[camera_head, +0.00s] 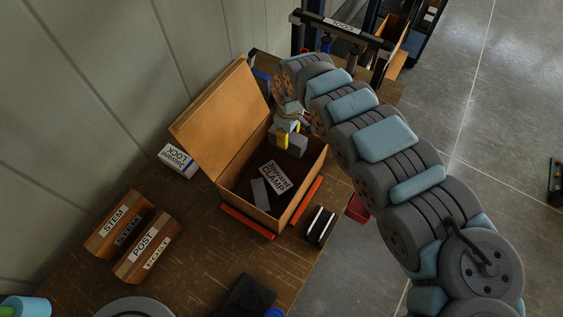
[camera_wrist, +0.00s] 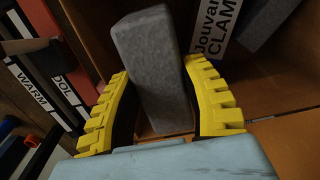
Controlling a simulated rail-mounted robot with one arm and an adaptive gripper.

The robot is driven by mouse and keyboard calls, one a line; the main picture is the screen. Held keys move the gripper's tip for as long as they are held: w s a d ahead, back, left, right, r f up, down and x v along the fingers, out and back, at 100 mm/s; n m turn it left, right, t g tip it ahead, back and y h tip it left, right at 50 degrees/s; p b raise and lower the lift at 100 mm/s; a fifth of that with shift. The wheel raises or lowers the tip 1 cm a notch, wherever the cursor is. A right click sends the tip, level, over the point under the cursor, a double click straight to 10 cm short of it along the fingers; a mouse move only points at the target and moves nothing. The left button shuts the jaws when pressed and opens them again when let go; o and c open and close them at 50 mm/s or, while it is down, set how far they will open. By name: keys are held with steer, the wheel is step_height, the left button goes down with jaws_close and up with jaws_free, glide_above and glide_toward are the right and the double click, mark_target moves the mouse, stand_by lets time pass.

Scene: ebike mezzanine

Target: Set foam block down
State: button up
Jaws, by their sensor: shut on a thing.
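My gripper (camera_head: 288,138) is over the far right part of an open cardboard box (camera_head: 293,211). Its yellow ribbed fingers are shut on a grey foam block (camera_head: 298,147). In the wrist view the foam block (camera_wrist: 150,60) stands lengthwise between both fingers of my gripper (camera_wrist: 157,75). Whether the block touches the box floor I cannot tell. A second grey block (camera_head: 260,193) lies inside the box beside a white carton labelled Jouvanni Clamp (camera_head: 273,178). This carton (camera_wrist: 208,35) and the other block (camera_wrist: 262,20) also show in the wrist view.
The box's large flap (camera_head: 222,100) stands raised at the left. Orange strips (camera_head: 247,222) lie along its near sides. A Lock carton (camera_head: 178,161), Stem box (camera_head: 115,222), Post box (camera_head: 147,250) and black-and-white item (camera_head: 319,226) surround it on the wooden table (camera_head: 205,255).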

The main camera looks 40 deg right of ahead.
steer(key=shift+f, duration=4.3)
steer(key=shift+s+f, duration=0.1)
steer(key=shift+f, duration=0.45)
steer(key=o, duration=1.1)
steer(key=shift+r, duration=0.65)
step_height(320, 180, up, 10)
steer(key=shift+f+p, duration=0.1)
steer(key=shift+p, duration=0.75)
steer(key=shift+r+p, duration=0.65)
steer(key=shift+r, duration=0.45)
